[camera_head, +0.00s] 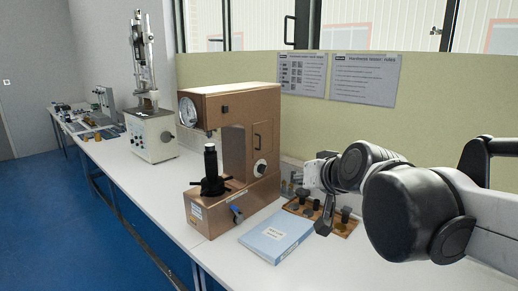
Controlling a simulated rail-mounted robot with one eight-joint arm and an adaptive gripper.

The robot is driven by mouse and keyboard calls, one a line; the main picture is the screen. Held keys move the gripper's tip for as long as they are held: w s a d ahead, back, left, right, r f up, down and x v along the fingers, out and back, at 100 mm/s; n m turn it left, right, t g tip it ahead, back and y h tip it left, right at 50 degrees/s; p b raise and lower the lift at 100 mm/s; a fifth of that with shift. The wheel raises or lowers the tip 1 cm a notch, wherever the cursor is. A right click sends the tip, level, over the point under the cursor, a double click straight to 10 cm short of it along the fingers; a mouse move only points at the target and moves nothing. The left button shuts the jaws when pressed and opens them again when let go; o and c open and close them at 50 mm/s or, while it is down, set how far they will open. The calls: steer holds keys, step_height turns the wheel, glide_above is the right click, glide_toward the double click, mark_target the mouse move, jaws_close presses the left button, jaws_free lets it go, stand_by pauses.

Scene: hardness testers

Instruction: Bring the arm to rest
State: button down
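My arm (400,205) reaches in from the right edge of the head view, over the white bench. My gripper (325,215) hangs at the arm's far end, pointing down over a wooden tray (347,229) of small dark parts. The arm's own links hide part of the gripper, and its fingers are too small and dark to tell whether they are open or shut. I see nothing clearly held in it.
A brown hardness tester (230,150) stands left of my gripper. A blue-and-white booklet (276,236) lies before it. A tall white tester (150,130) stands further back. A partition (430,110) with posted sheets runs behind the bench (150,195).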

steer(key=s+d+f+g+h, duration=0.2)
steer(key=s+d+f, duration=0.3)
steer(key=s, duration=0.5)
steer(key=s+d+f+g+h, duration=0.1)
steer(key=s+d+f, duration=0.4)
steer(key=s+f, duration=0.5)
steer(key=shift+s+d+f+m+g+h+b, duration=0.15)
steer(key=shift+s+f+m+g+h+b, duration=0.2)
steer(key=shift+g, duration=0.45)
step_height(320, 180, down, 20)
steer(key=b, duration=2)
